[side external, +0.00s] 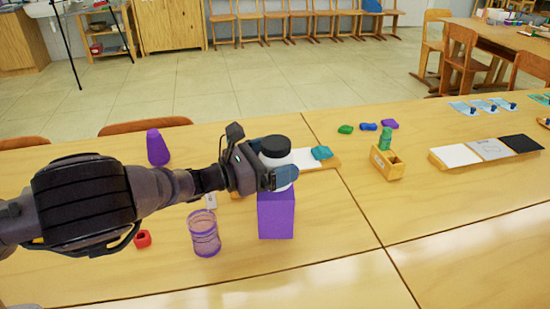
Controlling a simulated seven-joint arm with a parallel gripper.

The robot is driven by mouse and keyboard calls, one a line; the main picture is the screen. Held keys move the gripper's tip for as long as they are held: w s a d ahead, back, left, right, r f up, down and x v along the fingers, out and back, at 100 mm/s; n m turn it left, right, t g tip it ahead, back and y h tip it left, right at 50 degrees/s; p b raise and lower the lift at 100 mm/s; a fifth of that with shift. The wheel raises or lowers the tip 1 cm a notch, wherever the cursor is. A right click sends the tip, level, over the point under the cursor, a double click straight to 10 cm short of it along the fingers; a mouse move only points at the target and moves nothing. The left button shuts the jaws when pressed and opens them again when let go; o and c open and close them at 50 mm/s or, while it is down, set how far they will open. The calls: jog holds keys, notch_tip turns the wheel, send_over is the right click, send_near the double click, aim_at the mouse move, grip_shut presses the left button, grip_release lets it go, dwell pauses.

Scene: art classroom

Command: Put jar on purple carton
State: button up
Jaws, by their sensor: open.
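The carton stands upright on the wooden table. My gripper (272,172) reaches in from the left at the jar's height, its jaws open around the jar. The near finger crosses the lower front of the jar; the far finger is mostly hidden behind it.
The table's front right is clear.

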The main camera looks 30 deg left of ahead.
jog(key=shift+r, duration=0.1)
jog(key=shift+s+a+r, duration=0.1)
jog(key=v, duration=1.2)
jog(key=s+a+r+n+g+y, duration=0.15)
jog(key=a+r+n+y, duration=0.3)
jog(key=n, duration=0.85)
jog(key=a+r+n+g+y, duration=0.25)
jog(key=a+n+y, duration=0.35)
jog(key=n, duration=0.8)
jog(key=s+r+n+g, duration=0.2)
jog(key=s+r+n, duration=0.2)
jog(key=s, duration=0.3)
jog(key=s+a+r+n+g, duration=0.1)
jog(key=s+r+n, duration=0.3)
jog(key=s+n, duration=0.2)
jog(key=s+r+n+g, duration=0.2)
jog(key=s+r+n, duration=0.2)
jog(key=s, duration=0.6)
jog(key=shift+s+a+n+g+h, duration=0.3)
jog(key=shift+n+h, duration=0.15)
jog(key=shift+n, duration=0.25)
